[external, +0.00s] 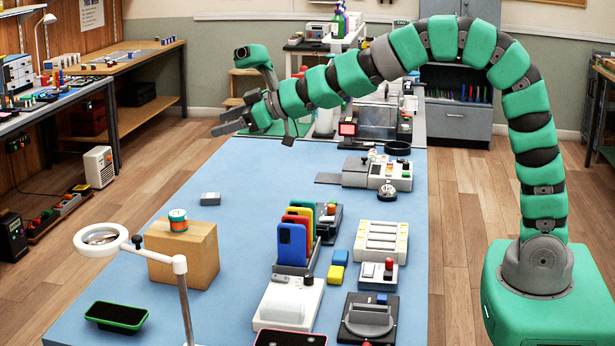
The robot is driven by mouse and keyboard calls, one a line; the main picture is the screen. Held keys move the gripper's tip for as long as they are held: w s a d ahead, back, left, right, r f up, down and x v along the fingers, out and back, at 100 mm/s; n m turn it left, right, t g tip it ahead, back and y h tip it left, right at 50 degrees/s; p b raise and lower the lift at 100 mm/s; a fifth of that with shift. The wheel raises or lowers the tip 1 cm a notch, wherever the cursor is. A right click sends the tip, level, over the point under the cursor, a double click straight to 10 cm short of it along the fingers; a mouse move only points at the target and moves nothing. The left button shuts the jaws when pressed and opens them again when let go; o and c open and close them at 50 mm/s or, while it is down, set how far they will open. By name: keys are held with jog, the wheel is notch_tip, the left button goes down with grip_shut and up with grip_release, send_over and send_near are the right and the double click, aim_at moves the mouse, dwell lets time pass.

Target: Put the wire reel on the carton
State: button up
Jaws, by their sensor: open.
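The carton (183,262) is a plain brown box standing on the blue tabletop at the left. A small round teal, white and orange item, which looks like the wire reel (178,220), sits upright on top of the carton. A dark knob of the magnifier stand shows just left of it. My gripper (254,133) is open at the far end of the table, high above and well apart from the carton and the reel. Nothing shows between its fingers.
A ring magnifier (101,239) on a stand rises in front of the carton. A green-edged phone (117,316) lies at front left. A rack of coloured phones (296,268) and several devices fill the right side. A small grey block (210,199) lies behind the carton; the table around it is clear.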

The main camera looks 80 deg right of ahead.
jog(key=s+r+m+h, duration=0.1)
jog(key=s+r, duration=0.2)
jog(key=r, duration=0.4)
jog(key=s+r+t+h, duration=0.1)
jog(key=s+r, duration=0.2)
jog(key=r, duration=0.3)
jog(key=s+r+m+h, duration=0.1)
jog(key=s+r, duration=0.2)
jog(key=r, duration=0.4)
jog(key=s+a+r+y, duration=0.1)
jog(key=s+a+r, duration=0.2)
jog(key=s+r, duration=0.4)
jog(key=s+a+r+y, duration=0.1)
jog(key=s+a+r, duration=0.2)
jog(key=s+r, duration=0.3)
jog(key=s, duration=0.4)
jog(key=shift+s+a+r+t, duration=0.2)
jog(key=shift+a+r+t, duration=0.1)
jog(key=shift+r, duration=0.1)
